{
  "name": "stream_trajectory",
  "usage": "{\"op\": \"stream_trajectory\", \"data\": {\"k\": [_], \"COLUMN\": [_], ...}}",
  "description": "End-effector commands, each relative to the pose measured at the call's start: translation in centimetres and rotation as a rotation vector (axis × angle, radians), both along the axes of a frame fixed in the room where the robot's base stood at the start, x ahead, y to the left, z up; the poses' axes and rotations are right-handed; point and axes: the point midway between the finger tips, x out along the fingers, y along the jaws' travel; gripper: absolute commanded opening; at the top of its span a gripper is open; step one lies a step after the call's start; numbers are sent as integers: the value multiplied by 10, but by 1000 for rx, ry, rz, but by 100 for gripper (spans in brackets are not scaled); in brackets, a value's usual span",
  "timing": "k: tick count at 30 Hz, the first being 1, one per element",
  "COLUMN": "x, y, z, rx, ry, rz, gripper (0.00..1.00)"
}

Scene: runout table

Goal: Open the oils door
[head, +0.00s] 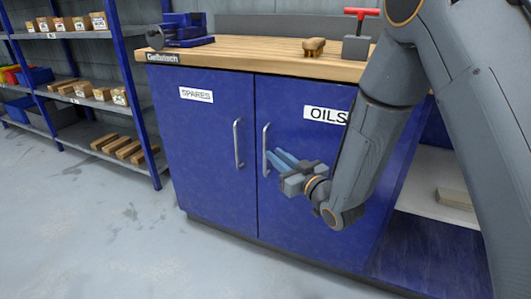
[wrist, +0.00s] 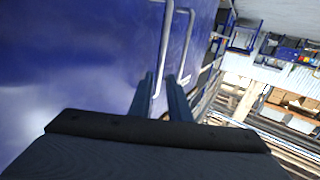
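The oils door (head: 300,205) is the right-hand blue door of the cabinet, with a white OILS label (head: 325,114), and it looks shut. Its upright silver handle (head: 265,150) is near the door's left edge. My gripper (head: 274,160) is at the handle's lower half, its blue fingers pointing left towards it. In the wrist view, the two fingers of my gripper (wrist: 160,95) stand apart, and the silver handle bar (wrist: 163,55) runs down between their tips. I cannot tell whether either finger touches the bar. My arm hides part of the door and the label's right end.
The spares door (head: 205,150) with its own handle (head: 238,143) is shut on the left. A wooden worktop (head: 250,55) carries a blue vise (head: 182,32) and a red-handled tool (head: 358,35). Shelving (head: 85,85) stands left. The floor (head: 90,225) in front is clear.

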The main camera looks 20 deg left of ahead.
Motion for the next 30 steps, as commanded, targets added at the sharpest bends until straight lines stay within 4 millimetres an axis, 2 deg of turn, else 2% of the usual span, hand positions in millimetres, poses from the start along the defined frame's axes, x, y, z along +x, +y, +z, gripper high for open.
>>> {"op": "stream_trajectory", "data": {"k": [13, 18, 26, 29, 30], "x": [38, 45, 45, 45, 45], "y": [49, 56, 57, 57, 57], "z": [0, 0, 1, 1, 1], "rx": [0, 1, 0, 0, -1], "ry": [-1, 1, 1, 1, 1], "rz": [1, -1, -1, -1, -1], "gripper": [17, 17, 17, 2, 0]}}
